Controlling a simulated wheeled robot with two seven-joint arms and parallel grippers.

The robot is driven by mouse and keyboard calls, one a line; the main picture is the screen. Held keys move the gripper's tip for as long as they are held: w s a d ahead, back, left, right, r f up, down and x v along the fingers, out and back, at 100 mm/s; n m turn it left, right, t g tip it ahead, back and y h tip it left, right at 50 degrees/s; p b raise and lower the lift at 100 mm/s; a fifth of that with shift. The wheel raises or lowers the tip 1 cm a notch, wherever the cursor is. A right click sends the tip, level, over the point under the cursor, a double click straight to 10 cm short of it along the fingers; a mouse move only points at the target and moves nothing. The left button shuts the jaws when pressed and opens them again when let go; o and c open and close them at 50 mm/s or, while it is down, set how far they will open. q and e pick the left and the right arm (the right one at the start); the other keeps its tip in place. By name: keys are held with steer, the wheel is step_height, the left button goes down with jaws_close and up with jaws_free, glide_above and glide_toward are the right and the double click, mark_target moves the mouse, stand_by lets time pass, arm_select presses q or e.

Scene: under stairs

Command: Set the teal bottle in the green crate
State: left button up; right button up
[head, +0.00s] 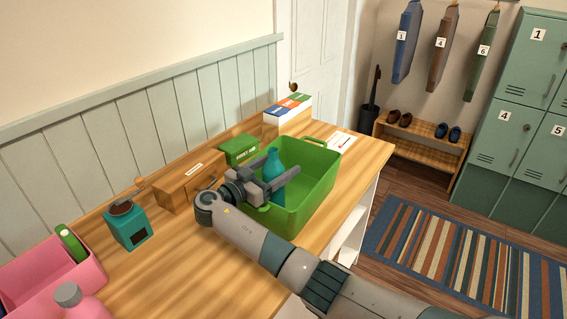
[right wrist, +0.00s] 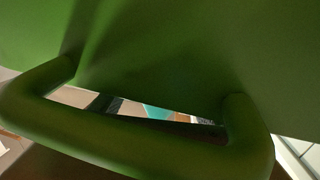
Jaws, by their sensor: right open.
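The teal bottle (head: 274,168) stands upright inside the green crate (head: 318,187) in the head view, near its left end. Its base is partly hidden by my gripper and the crate wall. My right gripper (head: 281,165) is open, with one finger on each side of the bottle; I cannot tell whether either touches it. The right wrist view is filled by a green wall and handle of the crate (right wrist: 120,135), with a small teal patch showing through the handle gap. My left gripper is not in view.
The crate stands on a wooden counter (head: 165,270). Beside it are a green first aid box (head: 239,150), a wooden drawer box (head: 190,187) and a white box with coloured top (head: 288,112). A teal grinder (head: 127,228) and pink bin (head: 45,275) stand left.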

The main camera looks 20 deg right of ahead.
mark_target(266, 172)
steer(key=b+v, duration=0.1)
steer(key=v, duration=0.4)
steer(key=shift+s+a+r, duration=0.1)
steer(key=shift+a+r, duration=0.05)
steer(key=shift+a, duration=0.1)
